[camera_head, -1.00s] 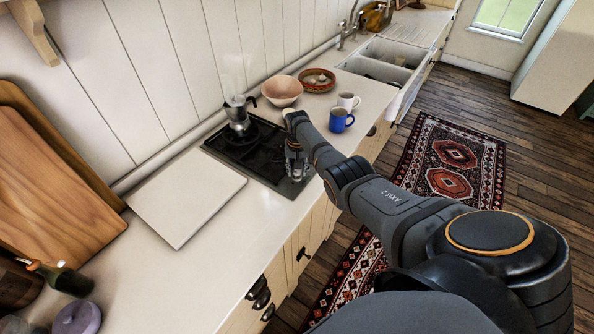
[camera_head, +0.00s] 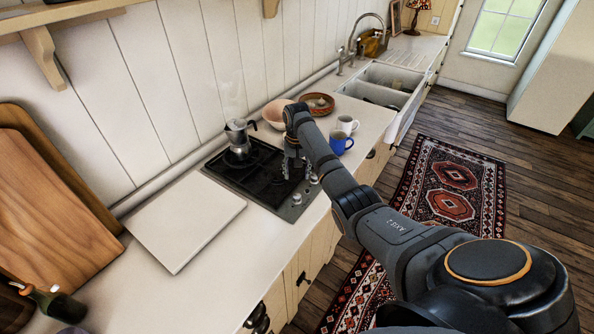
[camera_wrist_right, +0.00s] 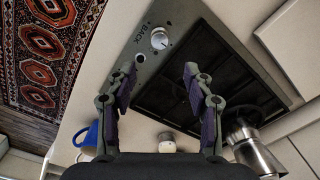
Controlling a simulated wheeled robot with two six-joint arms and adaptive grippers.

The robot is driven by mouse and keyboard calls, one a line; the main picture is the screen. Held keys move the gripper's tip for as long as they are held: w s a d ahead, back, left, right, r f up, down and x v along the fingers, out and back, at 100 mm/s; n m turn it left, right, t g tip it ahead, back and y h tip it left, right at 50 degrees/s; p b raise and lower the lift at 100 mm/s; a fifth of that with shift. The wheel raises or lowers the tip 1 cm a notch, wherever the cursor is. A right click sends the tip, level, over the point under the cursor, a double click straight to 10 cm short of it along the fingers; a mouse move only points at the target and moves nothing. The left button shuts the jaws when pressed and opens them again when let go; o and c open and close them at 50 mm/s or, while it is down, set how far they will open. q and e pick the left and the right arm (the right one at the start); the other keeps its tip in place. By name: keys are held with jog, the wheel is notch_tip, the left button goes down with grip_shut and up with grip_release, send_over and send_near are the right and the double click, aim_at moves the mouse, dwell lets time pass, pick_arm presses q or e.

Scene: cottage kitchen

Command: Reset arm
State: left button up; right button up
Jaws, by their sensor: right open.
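My right gripper (camera_head: 292,168) hangs above the right side of the black stove top (camera_head: 231,172), pointing down. In the right wrist view its two fingers (camera_wrist_right: 160,85) are apart with nothing between them. Below them show the stove's edge, a knob (camera_wrist_right: 159,39) and the dark grate (camera_wrist_right: 225,75). My right arm (camera_head: 380,220) reaches in from the lower right across the counter's front edge. My left gripper is not in view.
A moka pot (camera_head: 239,138) stands on the stove's back burner. A pink bowl (camera_head: 274,114), a brown dish (camera_head: 318,103), a white mug (camera_head: 347,124) and a blue mug (camera_head: 338,143) stand near my right gripper. A white board (camera_head: 185,222) lies left of the stove.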

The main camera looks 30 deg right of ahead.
jog(key=shift+r, duration=0.4)
